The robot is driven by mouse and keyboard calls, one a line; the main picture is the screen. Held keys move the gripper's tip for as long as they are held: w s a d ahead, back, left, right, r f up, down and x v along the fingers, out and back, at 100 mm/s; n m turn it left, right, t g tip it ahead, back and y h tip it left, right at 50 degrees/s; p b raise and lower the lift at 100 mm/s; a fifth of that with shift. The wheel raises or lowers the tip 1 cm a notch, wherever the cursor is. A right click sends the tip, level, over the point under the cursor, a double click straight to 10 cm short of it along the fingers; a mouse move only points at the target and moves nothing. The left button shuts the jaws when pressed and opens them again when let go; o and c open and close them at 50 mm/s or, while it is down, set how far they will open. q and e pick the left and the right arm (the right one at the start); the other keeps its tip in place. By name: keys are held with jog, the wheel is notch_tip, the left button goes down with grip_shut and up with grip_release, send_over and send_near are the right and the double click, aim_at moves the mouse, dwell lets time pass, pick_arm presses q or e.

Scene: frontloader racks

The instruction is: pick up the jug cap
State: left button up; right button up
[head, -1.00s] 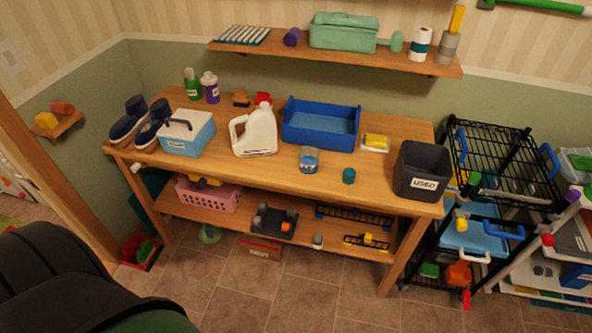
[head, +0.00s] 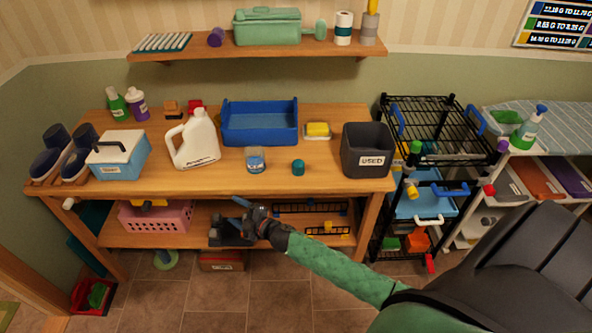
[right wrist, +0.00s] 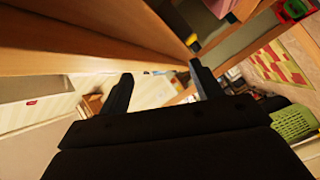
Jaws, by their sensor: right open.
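A small teal cylinder (head: 298,167), which looks like a cap, stands on the wooden workbench (head: 330,160), right of the grey-blue item (head: 255,160). A white jug (head: 196,142) stands upright further left. A red thing (head: 195,105) shows behind or at the jug's top; I cannot tell which. My right gripper (head: 238,208) is in front of the bench, below its top edge and left of the teal cylinder. It is open and empty; its two fingers stand apart in the right wrist view (right wrist: 160,82). My left gripper is out of view.
A blue tray (head: 260,138), a yellow sponge (head: 318,130), a dark bin marked USED (head: 367,152) and a blue-white cooler (head: 120,160) stand on the bench. The lower shelf (head: 120,236) holds a pink basket (head: 157,217). Bare benchtop surrounds the teal cylinder.

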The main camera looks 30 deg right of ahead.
jog(key=w+a+r+n+g+y, duration=0.1)
jog(key=a+r+n+y, duration=0.2)
jog(key=r+n+y, duration=0.35)
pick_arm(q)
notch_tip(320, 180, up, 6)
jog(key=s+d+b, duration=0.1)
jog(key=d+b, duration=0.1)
pick_arm(e)
notch_tip(320, 180, up, 10)
jog(key=n+g+h, duration=1.3)
jog(key=n+g, duration=0.2)
jog(key=n, duration=0.2)
send_over(297, 162)
jog(key=shift+d+f, duration=0.1)
jog(key=shift+f+p, duration=0.3)
jog(key=shift+f, duration=0.85)
notch_tip(297, 162, down, 4)
jog(key=p, duration=0.2)
jog(key=shift+f+p, duration=0.25)
jog(key=shift+p, duration=0.1)
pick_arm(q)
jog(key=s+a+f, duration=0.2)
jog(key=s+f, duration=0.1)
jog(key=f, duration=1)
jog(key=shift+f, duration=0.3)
pick_arm(e)
jog(key=shift+f, duration=0.35)
